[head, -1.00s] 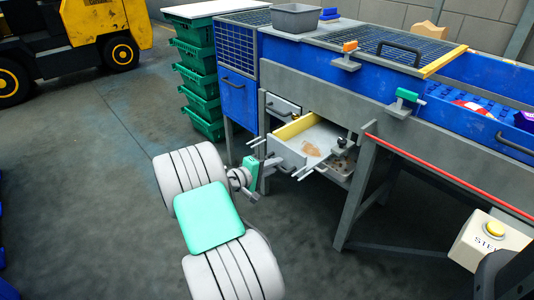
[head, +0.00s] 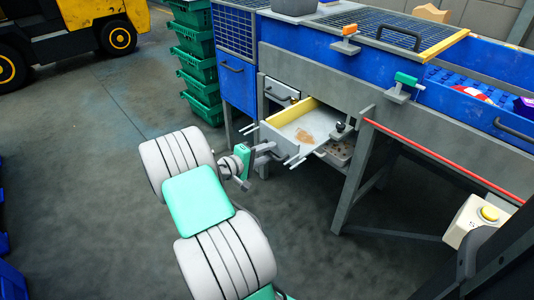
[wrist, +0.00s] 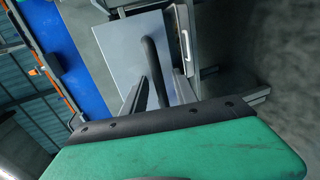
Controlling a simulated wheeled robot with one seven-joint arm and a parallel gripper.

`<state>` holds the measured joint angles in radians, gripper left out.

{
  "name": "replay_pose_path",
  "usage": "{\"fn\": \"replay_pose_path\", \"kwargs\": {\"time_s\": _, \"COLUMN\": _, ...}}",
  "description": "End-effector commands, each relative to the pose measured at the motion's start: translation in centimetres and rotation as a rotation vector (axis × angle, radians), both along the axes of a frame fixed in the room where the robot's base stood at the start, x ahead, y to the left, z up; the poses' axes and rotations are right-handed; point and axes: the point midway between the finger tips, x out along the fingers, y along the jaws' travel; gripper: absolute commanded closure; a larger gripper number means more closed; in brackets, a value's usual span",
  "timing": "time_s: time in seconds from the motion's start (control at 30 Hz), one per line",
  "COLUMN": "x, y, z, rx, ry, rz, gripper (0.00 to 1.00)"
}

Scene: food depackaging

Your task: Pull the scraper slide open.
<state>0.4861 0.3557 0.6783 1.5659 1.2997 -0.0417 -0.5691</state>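The scraper slide looks to be the pale, drawer-like tray (head: 318,122) with a yellow strip along one side; it sticks out from under the table, with a brown stain on its floor. My gripper (head: 270,151) is low at the tray's front left in the head view. In the wrist view my gripper (wrist: 160,82) has its two dark fingers apart, with a dark bar handle (wrist: 150,55) between them. A gap shows beside the bar, so I see no firm grip. Behind the handle is a pale flat panel (wrist: 124,52). Fingertip contact is hard to tell.
Table legs (head: 355,185) and a red rail (head: 440,160) stand to the right. A cream box with a yellow button (head: 488,213) is at the lower right. Stacked green crates (head: 195,55) stand behind left. The floor in front is clear.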

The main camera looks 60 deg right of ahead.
Motion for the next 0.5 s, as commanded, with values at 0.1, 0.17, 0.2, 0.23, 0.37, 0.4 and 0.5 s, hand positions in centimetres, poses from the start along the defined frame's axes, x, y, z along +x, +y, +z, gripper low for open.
{"fn": "replay_pose_path", "kwargs": {"time_s": 0.1, "x": 0.0, "y": 0.0, "z": 0.0, "rx": 0.000, "ry": 0.000, "rz": 0.000, "gripper": 0.66}}
{"fn": "replay_pose_path", "kwargs": {"time_s": 0.17, "x": 0.1, "y": 0.3, "z": 0.1, "rx": 0.000, "ry": 0.000, "rz": 0.001, "gripper": 0.66}}
{"fn": "replay_pose_path", "kwargs": {"time_s": 0.2, "x": 0.3, "y": 0.6, "z": 0.3, "rx": 0.000, "ry": 0.001, "rz": 0.002, "gripper": 0.66}}
{"fn": "replay_pose_path", "kwargs": {"time_s": 0.23, "x": 0.5, "y": 1.1, "z": 0.4, "rx": 0.001, "ry": 0.000, "rz": 0.003, "gripper": 0.66}}
{"fn": "replay_pose_path", "kwargs": {"time_s": 0.37, "x": 1.3, "y": 3.5, "z": 1.1, "rx": 0.001, "ry": 0.001, "rz": 0.006, "gripper": 0.66}}
{"fn": "replay_pose_path", "kwargs": {"time_s": 0.4, "x": 1.6, "y": 4.3, "z": 1.2, "rx": 0.002, "ry": 0.002, "rz": 0.006, "gripper": 0.66}}
{"fn": "replay_pose_path", "kwargs": {"time_s": 0.5, "x": 2.1, "y": 6.0, "z": 1.6, "rx": 0.001, "ry": 0.000, "rz": 0.004, "gripper": 0.66}}
